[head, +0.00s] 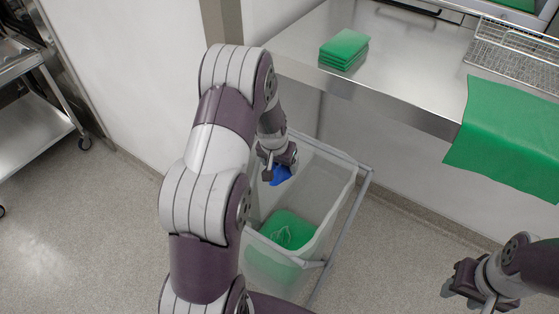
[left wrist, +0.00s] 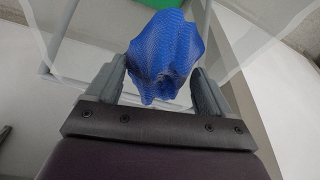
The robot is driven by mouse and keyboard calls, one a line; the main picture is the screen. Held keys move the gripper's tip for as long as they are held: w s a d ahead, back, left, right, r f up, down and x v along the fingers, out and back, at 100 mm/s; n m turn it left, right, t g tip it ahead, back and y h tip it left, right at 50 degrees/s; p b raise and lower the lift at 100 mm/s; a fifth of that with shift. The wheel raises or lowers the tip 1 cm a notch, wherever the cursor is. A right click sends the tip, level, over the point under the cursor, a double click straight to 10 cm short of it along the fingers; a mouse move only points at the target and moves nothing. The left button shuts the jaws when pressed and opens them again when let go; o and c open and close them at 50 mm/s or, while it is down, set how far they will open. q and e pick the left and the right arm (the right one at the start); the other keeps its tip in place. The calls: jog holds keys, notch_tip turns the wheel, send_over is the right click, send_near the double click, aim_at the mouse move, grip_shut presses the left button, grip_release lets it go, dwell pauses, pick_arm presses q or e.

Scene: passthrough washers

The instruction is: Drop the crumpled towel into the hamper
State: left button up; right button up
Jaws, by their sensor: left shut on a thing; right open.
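The crumpled towel is blue. In the head view the towel (head: 281,175) shows just below my left gripper (head: 277,166), over the opening of the hamper (head: 334,190). In the left wrist view the towel (left wrist: 166,55) sits between the two fingers of my left gripper (left wrist: 160,85), which is shut on it. The hamper is a translucent bin in a grey frame, with green cloth (head: 287,230) at its bottom. My left arm hides the hamper's left side. My right gripper (head: 470,292) is open and empty at the lower right of the head view, away from the hamper.
A steel counter (head: 400,60) stands behind the hamper. It holds a stack of folded green towels (head: 344,48), a wire rack (head: 515,55) and a green cloth (head: 510,135) hanging over its front edge. A steel cart (head: 35,110) stands at the far left. The floor between is clear.

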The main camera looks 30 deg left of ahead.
pick_arm(q)
jog(key=shift+s+r, duration=0.1)
jog(key=o, duration=1)
jog(key=shift+a, duration=0.1)
jog(key=shift+c, duration=0.2)
jog(key=v, duration=1.2)
jog(key=shift+r+b, duration=0.25)
jog(key=shift+b, duration=0.1)
jog(key=s+d+f+m+g, duration=0.1)
jog(key=s+d+f, duration=0.1)
jog(key=s+d, duration=0.9)
jog(key=s, duration=0.4)
jog(key=shift+s+d+m+g, duration=0.3)
jog(key=shift+s, duration=0.05)
